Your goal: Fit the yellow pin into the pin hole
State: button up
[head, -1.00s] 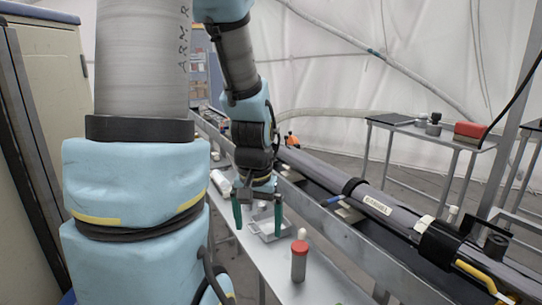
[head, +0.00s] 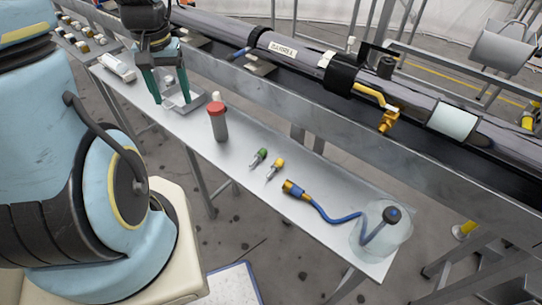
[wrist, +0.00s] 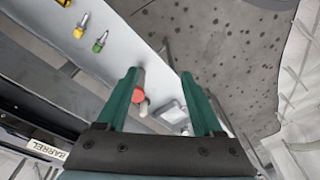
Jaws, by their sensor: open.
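The yellow pin (head: 277,166) lies on the narrow metal bench, its grey shank pointing toward the bench's near edge. It also shows at the upper left of the wrist view (wrist: 80,28). A green-headed pin (head: 262,155) lies just left of it in the head view. My gripper (head: 172,101) is open and empty, fingers pointing down by the small metal tray, well to the left of the yellow pin. In the wrist view its green fingers (wrist: 160,75) are spread wide. I cannot make out the pin hole for certain.
A red-capped grey bottle (head: 217,122) stands between my gripper and the pins. The metal tray (head: 190,102) is beside the fingers. A blue hose (head: 330,216) with a brass end lies to the right. The long barrel (head: 300,52) runs behind the bench (head: 235,165).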

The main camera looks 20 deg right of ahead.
jog(key=d+f+m+b, duration=0.2)
jog(key=d+f+m, duration=0.3)
jog(key=d+f, duration=0.8)
jog(key=m+g, duration=0.1)
jog(key=m, duration=0.1)
send_over(279, 161)
notch_tip(279, 161, down, 10)
jog(key=shift+f, duration=0.1)
jog(key=shift+f+p, duration=1.15)
jog(key=shift+f, duration=1.6)
grip_shut()
